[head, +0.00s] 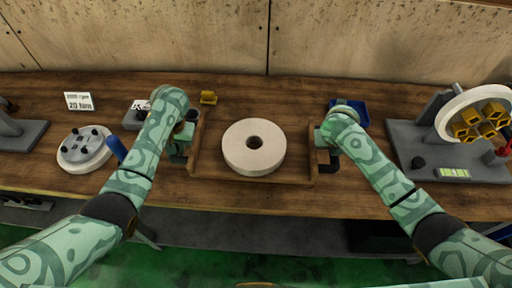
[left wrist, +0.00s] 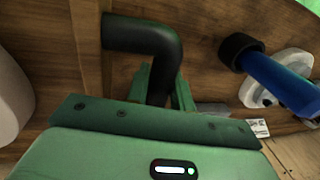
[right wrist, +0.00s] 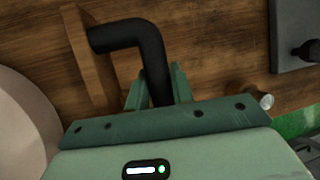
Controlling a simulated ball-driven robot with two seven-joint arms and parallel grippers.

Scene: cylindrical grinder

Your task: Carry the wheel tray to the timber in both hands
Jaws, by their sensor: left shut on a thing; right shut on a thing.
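The wooden wheel tray (head: 250,181) is on or just above the bench in the middle of the head view; I cannot tell which. A pale grinding wheel (head: 240,155) with a dark centre hole lies flat in it. My left gripper (head: 180,150) is shut on the tray's black left handle, which shows in the left wrist view (left wrist: 150,40). My right gripper (head: 325,150) is shut on the black right handle, which shows in the right wrist view (right wrist: 135,35). No timber is clearly identifiable.
A round plate with dark knobs (head: 84,150) lies at left, near a blue-handled tool (head: 116,148). A yellow block (head: 208,97) and a blue bin (head: 352,108) stand behind. A grey machine (head: 440,155) with yellow parts is at right. The wall closes off the back.

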